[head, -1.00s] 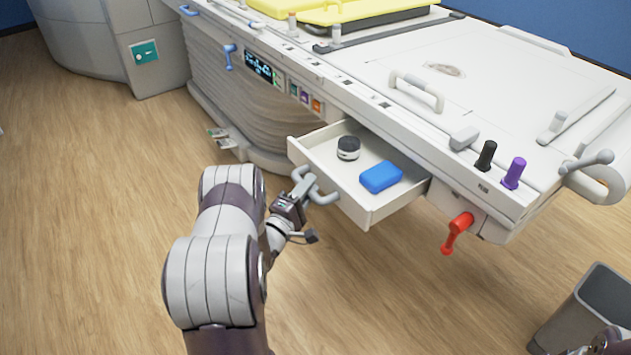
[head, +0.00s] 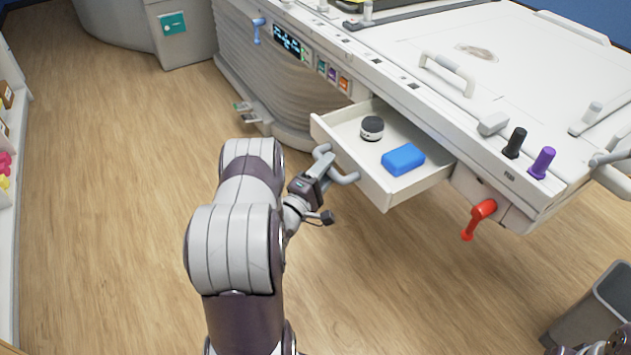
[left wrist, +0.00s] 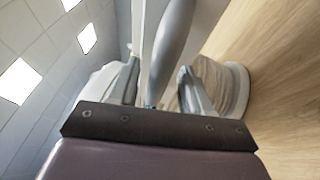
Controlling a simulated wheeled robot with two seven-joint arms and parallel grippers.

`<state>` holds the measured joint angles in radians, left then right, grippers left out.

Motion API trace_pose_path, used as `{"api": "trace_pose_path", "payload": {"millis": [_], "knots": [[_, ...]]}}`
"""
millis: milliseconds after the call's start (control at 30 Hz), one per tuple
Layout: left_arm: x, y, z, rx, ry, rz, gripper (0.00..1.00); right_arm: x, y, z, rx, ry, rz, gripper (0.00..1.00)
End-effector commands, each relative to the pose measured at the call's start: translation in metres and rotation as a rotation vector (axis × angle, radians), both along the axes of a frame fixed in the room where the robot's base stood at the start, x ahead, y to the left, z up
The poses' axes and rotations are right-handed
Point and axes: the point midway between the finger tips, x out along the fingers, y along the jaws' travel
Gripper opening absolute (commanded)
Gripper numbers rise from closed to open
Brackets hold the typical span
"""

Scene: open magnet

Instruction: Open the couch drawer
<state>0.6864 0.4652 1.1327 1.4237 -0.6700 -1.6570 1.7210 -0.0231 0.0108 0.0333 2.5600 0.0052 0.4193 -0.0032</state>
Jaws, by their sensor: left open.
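The white couch drawer (head: 361,176) stands pulled out from the side of the couch. Its grey curved handle (head: 347,178) is on the front face. My left gripper (head: 324,164) is at the handle, its jaws open. In the left wrist view the grey handle bar (left wrist: 172,48) lies between the two parted fingers (left wrist: 160,88); I cannot tell whether either touches it. A blue block (head: 403,159) and a small dark and white round item (head: 372,128) lie in the drawer. Part of what looks like my right gripper shows at the bottom right corner, its fingers not clear.
The white couch top (head: 510,75) is above the drawer. A red lever (head: 479,217) hangs right of the drawer. A grey bin (head: 600,310) stands at lower right, shelves (head: 8,200) at far left. The wooden floor (head: 120,200) is clear around my left arm.

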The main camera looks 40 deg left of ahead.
Motion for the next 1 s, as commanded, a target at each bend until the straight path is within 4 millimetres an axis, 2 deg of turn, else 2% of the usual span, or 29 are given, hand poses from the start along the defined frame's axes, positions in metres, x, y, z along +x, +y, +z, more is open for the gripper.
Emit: {"api": "trace_pose_path", "payload": {"millis": [400, 500, 633, 1000], "knots": [[-0.094, 0.000, -0.016, -0.005, 0.001, 0.005, 0.48, 0.000, 0.000, 0.012, 0.000, 0.000, 0.000, 0.43], [-0.108, 0.000, -0.019, -0.004, 0.001, 0.003, 0.48, 0.000, 0.000, 0.013, 0.000, 0.000, 0.000, 0.43], [-0.116, -0.001, -0.021, -0.002, -0.001, 0.002, 0.48, 0.000, 0.000, 0.013, 0.000, 0.000, 0.000, 0.43], [-0.116, -0.001, -0.021, -0.002, 0.000, 0.001, 0.48, 0.000, 0.000, 0.013, 0.000, 0.000, 0.000, 0.43]]}}
